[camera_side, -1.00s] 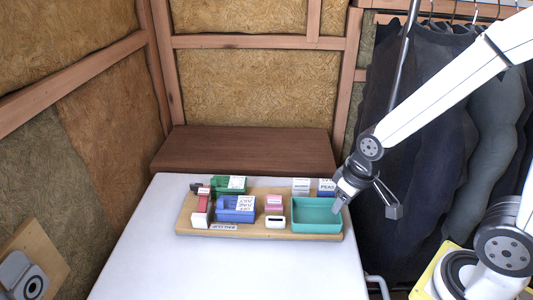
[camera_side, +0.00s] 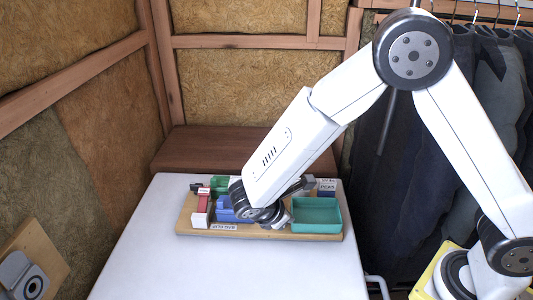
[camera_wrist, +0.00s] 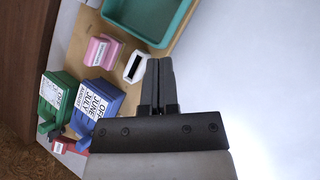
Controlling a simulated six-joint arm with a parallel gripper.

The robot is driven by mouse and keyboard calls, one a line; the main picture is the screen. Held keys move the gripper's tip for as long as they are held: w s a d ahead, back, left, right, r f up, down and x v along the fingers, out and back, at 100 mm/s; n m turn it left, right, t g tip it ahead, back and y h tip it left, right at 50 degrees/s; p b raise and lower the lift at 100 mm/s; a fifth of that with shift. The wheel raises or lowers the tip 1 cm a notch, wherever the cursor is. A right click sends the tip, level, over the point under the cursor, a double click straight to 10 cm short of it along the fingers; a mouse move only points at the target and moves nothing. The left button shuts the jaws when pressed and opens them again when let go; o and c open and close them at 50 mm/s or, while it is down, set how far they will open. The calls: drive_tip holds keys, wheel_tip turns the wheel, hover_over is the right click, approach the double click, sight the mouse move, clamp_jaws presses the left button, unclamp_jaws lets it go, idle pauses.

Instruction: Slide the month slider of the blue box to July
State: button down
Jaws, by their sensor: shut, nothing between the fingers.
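The blue box (camera_wrist: 113,88) is at the left of the wrist view. Its white month label (camera_wrist: 92,100) reads OFF, JUNE, JULY, AUGUST. I cannot make out the slider or which month it marks. In the side view the blue box (camera_side: 225,210) is partly hidden behind my arm. My gripper (camera_wrist: 160,64) is shut and empty. In the wrist view its fingers appear to the right of the blue box, close beside a white slotted block (camera_wrist: 126,69). In the side view the fingertips are hard to make out below my wrist.
A wooden board (camera_side: 188,220) carries the objects. A teal tray (camera_side: 317,216) is at its right end. A green box (camera_wrist: 61,84), a pink block (camera_wrist: 103,51) and a red item (camera_side: 203,203) are near the blue box. The white table (camera_side: 150,260) in front is clear.

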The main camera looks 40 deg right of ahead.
drive_tip(key=w+a+f+n+t+h, duration=0.2)
drive_tip(key=w+a+n+t+h, duration=0.2)
drive_tip(key=a+n+t, duration=0.45)
drive_tip(key=n+t, duration=0.3)
drive_tip(key=t, duration=0.1)
approach(220, 204)
drive_tip(key=shift+h, duration=0.3)
drive_tip(key=v, duration=0.6)
drive_tip(key=shift+s+a+f, duration=0.1)
drive_tip(key=shift+s+a, duration=0.05)
drive_tip(key=shift+a, duration=0.25)
drive_tip(key=shift+d, duration=0.1)
drive_tip(key=x, duration=1.4)
drive_tip(key=shift+f, duration=0.1)
drive_tip(key=shift+x, duration=1.4)
